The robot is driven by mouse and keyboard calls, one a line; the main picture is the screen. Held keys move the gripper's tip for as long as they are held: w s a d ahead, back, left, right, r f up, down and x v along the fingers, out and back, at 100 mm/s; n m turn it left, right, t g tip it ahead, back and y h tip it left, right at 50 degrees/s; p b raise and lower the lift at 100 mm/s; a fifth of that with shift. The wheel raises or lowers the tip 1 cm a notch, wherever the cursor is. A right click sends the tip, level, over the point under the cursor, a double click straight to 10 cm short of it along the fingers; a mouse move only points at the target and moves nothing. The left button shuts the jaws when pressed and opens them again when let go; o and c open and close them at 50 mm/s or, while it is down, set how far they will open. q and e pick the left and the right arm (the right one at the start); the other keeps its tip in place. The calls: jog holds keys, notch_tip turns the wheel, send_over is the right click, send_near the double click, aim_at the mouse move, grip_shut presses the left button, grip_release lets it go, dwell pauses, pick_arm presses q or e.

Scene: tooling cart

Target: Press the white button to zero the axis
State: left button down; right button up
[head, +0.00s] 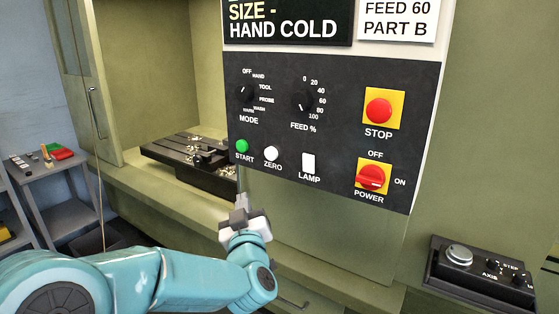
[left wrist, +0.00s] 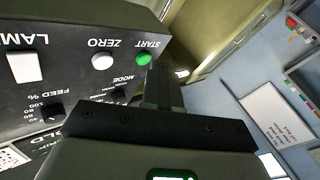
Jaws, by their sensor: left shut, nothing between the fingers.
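The white ZERO button (head: 271,153) is a round knob on the black control panel (head: 340,80), between the green START button (head: 242,146) and the white LAMP switch (head: 308,162). My left gripper (head: 241,203) is shut and empty, below and a little left of the white button in the head view. In the left wrist view the panel appears upside down. There the white button (left wrist: 103,61) shows to the left of my gripper fingers (left wrist: 163,75), with the green button (left wrist: 144,59) nearer them. I see no contact with the white button. My right gripper is out of view.
The panel also has a red STOP button (head: 379,110), a red POWER knob (head: 371,177) and MODE and FEED dials. A vise table with chips (head: 190,160) lies in the opening behind. A pendant box (head: 480,272) is at lower right, and a grey cart (head: 60,190) at left.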

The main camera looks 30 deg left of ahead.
aim_at(271, 154)
pick_arm(q)
jog(key=s+r+n+t+y+b, duration=0.1)
jog(key=s+r+n, duration=0.1)
jog(key=r, duration=0.6)
jog(key=shift+s+d, duration=0.25)
jog(key=shift+s, duration=0.25)
jog(key=shift+d, duration=0.1)
jog(key=shift+w, duration=0.1)
jog(key=w+p, duration=0.3)
jog(key=w, duration=0.5)
jog(key=shift+w+d, duration=0.35)
